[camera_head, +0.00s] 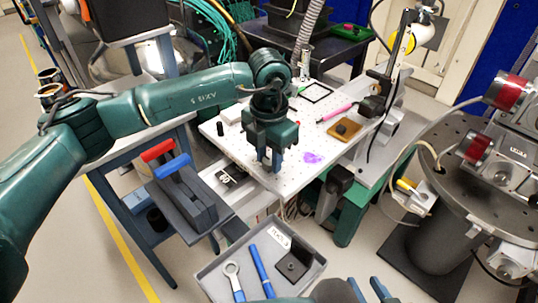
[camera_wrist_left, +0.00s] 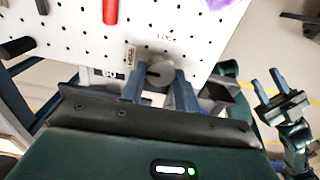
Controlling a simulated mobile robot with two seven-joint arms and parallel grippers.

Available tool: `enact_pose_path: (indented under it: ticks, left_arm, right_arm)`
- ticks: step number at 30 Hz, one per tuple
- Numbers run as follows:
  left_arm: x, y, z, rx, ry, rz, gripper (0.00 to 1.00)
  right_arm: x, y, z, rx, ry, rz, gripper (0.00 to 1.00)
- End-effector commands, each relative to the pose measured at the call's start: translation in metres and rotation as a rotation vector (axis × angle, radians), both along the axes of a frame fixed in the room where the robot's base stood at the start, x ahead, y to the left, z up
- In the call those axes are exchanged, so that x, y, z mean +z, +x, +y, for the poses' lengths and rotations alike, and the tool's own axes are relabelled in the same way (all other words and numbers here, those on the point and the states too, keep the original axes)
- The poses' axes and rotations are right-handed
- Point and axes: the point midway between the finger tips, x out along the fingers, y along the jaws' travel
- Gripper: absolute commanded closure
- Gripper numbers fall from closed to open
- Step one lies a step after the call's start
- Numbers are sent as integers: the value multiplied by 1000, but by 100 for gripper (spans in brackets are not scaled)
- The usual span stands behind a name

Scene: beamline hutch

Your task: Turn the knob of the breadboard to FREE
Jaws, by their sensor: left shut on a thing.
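The breadboard (camera_head: 225,140) is a white perforated plate on a bench; it also fills the top of the left wrist view (camera_wrist_left: 85,45). The knob (camera_wrist_left: 160,71) is a round grey piece with a slot, near the breadboard's edge. A label reading LOCK (camera_wrist_left: 167,37) lies above it, and a small upright label (camera_wrist_left: 131,57), too small to read surely, lies to its left. My left gripper (camera_head: 277,166) points down at the board's front edge. Its fingers (camera_wrist_left: 160,88) are shut on the knob, which the gripper hides in the head view. My right gripper (camera_head: 370,291) is open and empty at the bottom edge.
A grey tray (camera_head: 213,277) with tools stands below the bench. A block with red and blue handles (camera_head: 180,190) stands left of the board. A brown plate (camera_head: 344,129) and a pink pen (camera_head: 336,114) lie on the board. A round metal stage (camera_head: 440,160) stands right.

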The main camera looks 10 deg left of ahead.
Motion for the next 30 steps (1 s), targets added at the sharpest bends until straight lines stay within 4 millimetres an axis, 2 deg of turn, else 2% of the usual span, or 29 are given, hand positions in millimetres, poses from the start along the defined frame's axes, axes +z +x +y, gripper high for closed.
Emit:
enact_pose_path:
  ticks: [5, 6, 13, 23, 26, 30]
  left_arm:
    - [1, 1, 0, 3, -1, -2, 92]
    - [1, 1, 0, 3, -1, -2, 67]
    - [1, 0, 0, 2, -1, -1, 48]
    - [5, 1, 0, 0, -1, -2, 47]
    - [16, 1, 0, 0, -2, -3, 47]
    - [45, 1, 0, 0, -2, -6, 47]
  right_arm:
    - [0, 0, 0, 1, -1, 2, 64]
    - [0, 0, 0, 1, -1, 2, 64]
    - [-1, -1, -1, 1, -2, 3, 64]
    - [-1, -1, 0, 1, -2, 4, 64]
    - [-2, -1, 0, 1, -3, 5, 64]
    - [-2, -1, 0, 2, -3, 5, 64]
